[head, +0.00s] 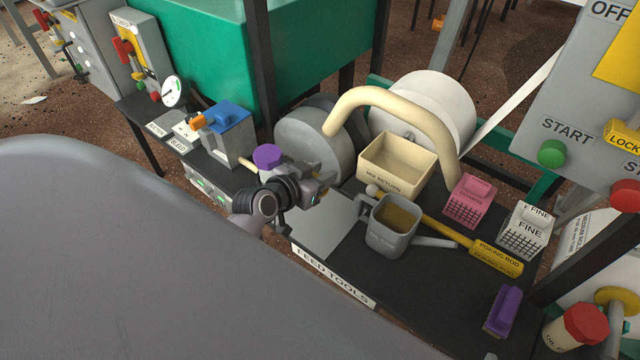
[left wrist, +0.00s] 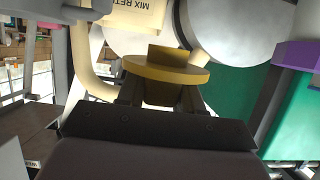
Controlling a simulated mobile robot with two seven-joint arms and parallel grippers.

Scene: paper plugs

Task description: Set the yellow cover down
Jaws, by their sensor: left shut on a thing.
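The yellow cover (left wrist: 165,72) is a round disc with a raised block on it. In the left wrist view it sits between the fingers of my left gripper (left wrist: 160,95), which is shut on it. In the head view my left gripper (head: 318,185) is above the black bench, over the grey plate area and left of the cream tray. The cover is mostly hidden behind the gripper there, so I cannot tell its height over the bench. My right gripper is not in view.
The black bench (head: 395,285) holds a cream tray (head: 397,165), a grey jug (head: 392,235), a yellow poking rod (head: 495,258), pink (head: 468,203) and white (head: 523,230) blocks, and a purple block (head: 502,311). A bare grey plate (head: 322,232) lies at the front. Its right front is clear.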

